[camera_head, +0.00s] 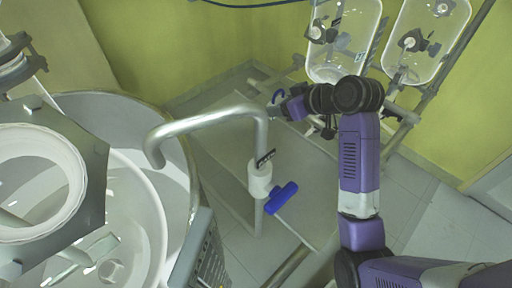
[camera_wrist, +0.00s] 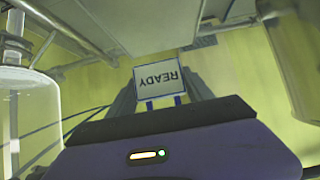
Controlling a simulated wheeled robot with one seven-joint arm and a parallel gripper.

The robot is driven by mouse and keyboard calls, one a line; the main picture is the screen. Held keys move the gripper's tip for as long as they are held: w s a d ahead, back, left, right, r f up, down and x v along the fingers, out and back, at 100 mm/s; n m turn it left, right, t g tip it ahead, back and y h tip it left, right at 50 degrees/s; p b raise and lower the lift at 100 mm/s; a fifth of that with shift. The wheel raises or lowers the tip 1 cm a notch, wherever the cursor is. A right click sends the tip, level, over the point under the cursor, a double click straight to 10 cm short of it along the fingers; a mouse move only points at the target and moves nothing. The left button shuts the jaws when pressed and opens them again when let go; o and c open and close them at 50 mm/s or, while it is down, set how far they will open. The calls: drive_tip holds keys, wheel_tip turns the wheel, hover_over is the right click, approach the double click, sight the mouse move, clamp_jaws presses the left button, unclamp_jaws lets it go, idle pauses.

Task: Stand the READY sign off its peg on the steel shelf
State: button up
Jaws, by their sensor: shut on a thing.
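The READY sign (camera_wrist: 160,76) is a white plate with a dark border, its lettering upside down in the wrist view. My gripper (camera_wrist: 161,92) is shut on the sign, with a grey finger on each side of its lower part. In the head view my gripper (camera_head: 277,101) is small, at the end of the purple arm, left of the glass vessels, and the sign cannot be made out clearly there. A flat grey surface (camera_head: 297,150), which may be the steel shelf, lies below it. I cannot tell whether the sign touches anything else. No peg can be identified.
Two glass vessels (camera_head: 342,40) hang on a metal frame close to my wrist. A bent steel pipe (camera_head: 210,119) with a blue-handled valve (camera_head: 282,198) stands in front. A large round reactor (camera_head: 150,190) fills the left. A glass vessel (camera_wrist: 30,115) is close at the wrist view's left.

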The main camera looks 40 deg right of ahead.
sight(273, 156)
wheel_tip(273, 156, down, 20)
drive_tip(key=shift+w+a+r, duration=0.1)
drive_tip(key=shift+w, duration=0.05)
idle(0.4)
drive_tip(key=shift+f+b, duration=0.2)
drive_tip(key=shift+b, duration=0.2)
drive_tip(key=o, duration=1.4)
drive_tip(key=shift+c, duration=0.2)
drive_tip(key=shift+r, duration=0.1)
